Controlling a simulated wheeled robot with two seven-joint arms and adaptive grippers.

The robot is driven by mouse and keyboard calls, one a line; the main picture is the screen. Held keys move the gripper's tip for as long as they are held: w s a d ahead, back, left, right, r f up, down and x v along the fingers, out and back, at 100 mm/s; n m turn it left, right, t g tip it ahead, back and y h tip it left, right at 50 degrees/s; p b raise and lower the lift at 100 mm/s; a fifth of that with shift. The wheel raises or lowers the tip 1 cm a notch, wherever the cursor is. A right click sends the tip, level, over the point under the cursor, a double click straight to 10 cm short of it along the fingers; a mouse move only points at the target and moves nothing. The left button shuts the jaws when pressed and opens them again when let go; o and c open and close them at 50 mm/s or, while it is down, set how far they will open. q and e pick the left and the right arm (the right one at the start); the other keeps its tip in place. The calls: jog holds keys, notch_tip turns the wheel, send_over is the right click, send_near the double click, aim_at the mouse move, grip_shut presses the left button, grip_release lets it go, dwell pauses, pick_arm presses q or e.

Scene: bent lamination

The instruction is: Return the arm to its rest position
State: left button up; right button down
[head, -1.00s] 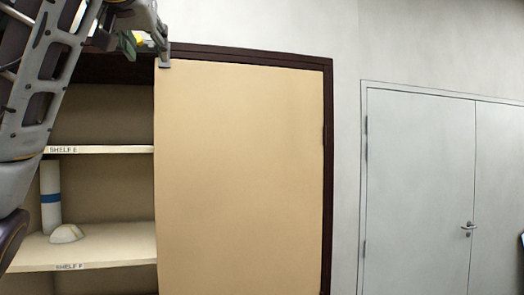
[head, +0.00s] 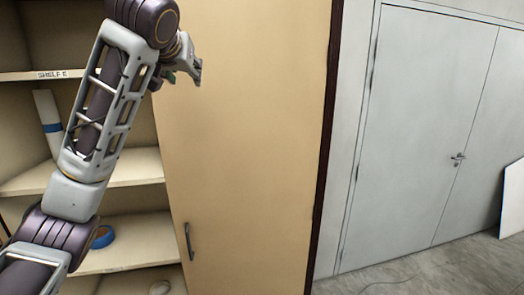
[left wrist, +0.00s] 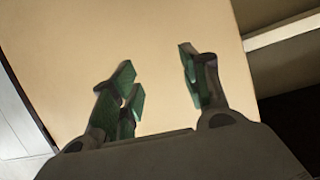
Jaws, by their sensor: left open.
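My left arm (head: 105,95) comes in from the lower left and rises in front of the cabinet. Its left gripper (head: 196,72) is in front of the tan cabinet door (head: 245,130), near the door's left edge. In the left wrist view the left gripper (left wrist: 160,85) has its green-padded fingers spread apart, with nothing between them. The tan door (left wrist: 150,30) fills most of the background there. My right gripper is not in view.
Open shelves at the left hold a white roll with a blue band (head: 47,120) and a blue ring (head: 103,237). The door has a dark handle (head: 188,241). Grey double doors (head: 420,120) and a white panel (head: 514,198) stand at the right, with bare floor (head: 420,268) in front.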

pick_arm(q)
notch_tip(320, 180, down, 41)
jog(key=s+d+m+g+h, duration=0.2)
jog(key=g, duration=0.3)
jog(key=s+a+f+g, duration=0.1)
jog(key=s+f, duration=0.4)
jog(key=f, duration=0.3)
jog(key=s+f+g, duration=0.1)
jog(key=s+f, duration=0.5)
jog(key=f, duration=0.2)
jog(key=s+a+f+g, duration=0.2)
jog(key=s+f, duration=0.4)
jog(key=s, duration=0.3)
jog(key=s+a+f+g, duration=0.1)
jog(key=s+a+f, duration=0.1)
jog(key=s+f, duration=0.6)
jog(key=s+f+g+b, duration=0.1)
jog(key=s+f, duration=0.1)
jog(key=f, duration=1.5)
jog(key=s+f+g, duration=0.1)
jog(key=s+f, duration=0.2)
jog(key=f, duration=1.3)
jog(key=s+a+f, duration=0.2)
jog(key=s+f, duration=0.8)
jog(key=s+a+f+b, duration=0.1)
jog(key=s+a+f, duration=0.1)
jog(key=s+f, duration=0.8)
jog(key=shift+s+a+f+g, duration=0.2)
jog(key=shift+s+g, duration=0.2)
jog(key=shift+s, duration=0.35)
